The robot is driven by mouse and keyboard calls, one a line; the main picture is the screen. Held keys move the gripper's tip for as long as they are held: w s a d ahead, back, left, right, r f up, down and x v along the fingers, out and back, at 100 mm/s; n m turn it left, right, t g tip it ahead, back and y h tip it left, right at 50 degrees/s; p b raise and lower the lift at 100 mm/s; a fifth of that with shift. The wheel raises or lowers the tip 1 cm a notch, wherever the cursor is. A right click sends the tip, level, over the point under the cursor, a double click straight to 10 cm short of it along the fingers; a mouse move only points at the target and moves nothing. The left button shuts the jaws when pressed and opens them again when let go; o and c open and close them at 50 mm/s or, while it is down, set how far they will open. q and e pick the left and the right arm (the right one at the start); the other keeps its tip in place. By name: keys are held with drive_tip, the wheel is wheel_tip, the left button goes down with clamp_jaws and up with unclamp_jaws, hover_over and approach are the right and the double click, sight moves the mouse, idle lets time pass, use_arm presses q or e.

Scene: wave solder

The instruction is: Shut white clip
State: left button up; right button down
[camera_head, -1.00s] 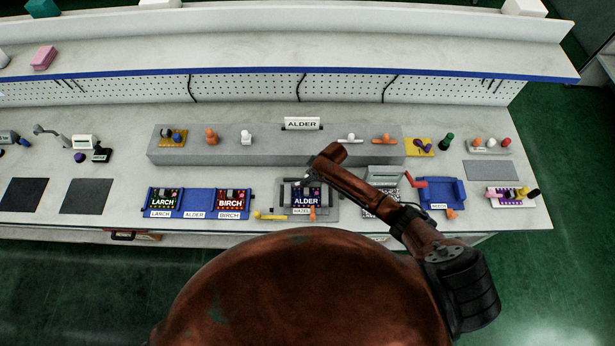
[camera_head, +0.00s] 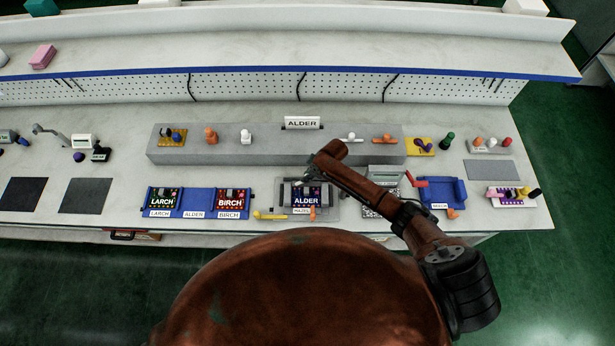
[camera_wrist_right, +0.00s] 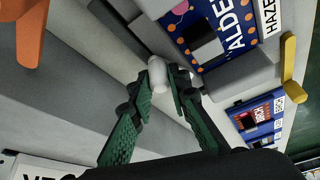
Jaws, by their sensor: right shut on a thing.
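The white clip (camera_wrist_right: 158,70) shows in the right wrist view as a small pale rounded piece beside the ALDER board (camera_wrist_right: 212,35). My right gripper (camera_wrist_right: 162,80) has its green fingers shut on it, with the tips at its near end. In the head view, my right gripper (camera_head: 311,180) is at the back-left part of the fixture (camera_head: 327,210) holding the ALDER board (camera_head: 306,197). The clip is too small there to tell its angle or whether it is closed. My left gripper is out of view.
A blue tray (camera_head: 195,212) with LARCH and BIRCH boards lies left. A grey raised block (camera_head: 280,152) with coloured pieces stands behind.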

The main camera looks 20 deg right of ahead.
drive_tip(key=shift+w+f+n+g+b, duration=0.15)
drive_tip(key=shift+w+n+g+b, duration=0.15)
drive_tip(key=shift+n+b, duration=0.4)
drive_tip(key=n+g+b, duration=0.1)
drive_tip(key=n+b, duration=0.2)
drive_tip(key=b, duration=0.1)
drive_tip(key=w+a+n+g+b, duration=0.1)
drive_tip(key=n+b, duration=0.2)
drive_tip(key=b, duration=0.1)
drive_tip(key=w+a+n+g+b, duration=0.1)
drive_tip(key=n+b, duration=0.2)
drive_tip(key=b, duration=0.1)
drive_tip(key=shift+f+n+g+y, duration=0.1)
drive_tip(key=shift+n+g+y, duration=0.2)
drive_tip(key=shift+w+a+r+n+g+b, duration=0.1)
drive_tip(key=shift+a+n+g+b, duration=0.1)
drive_tip(key=shift+n+b, duration=0.45)
drive_tip(key=shift+a+r+n+g+b, duration=0.1)
drive_tip(key=shift+n+g+b, duration=0.1)
drive_tip(key=shift+n+b, duration=0.4)
drive_tip(key=c, duration=1.8)
unclamp_jaws()
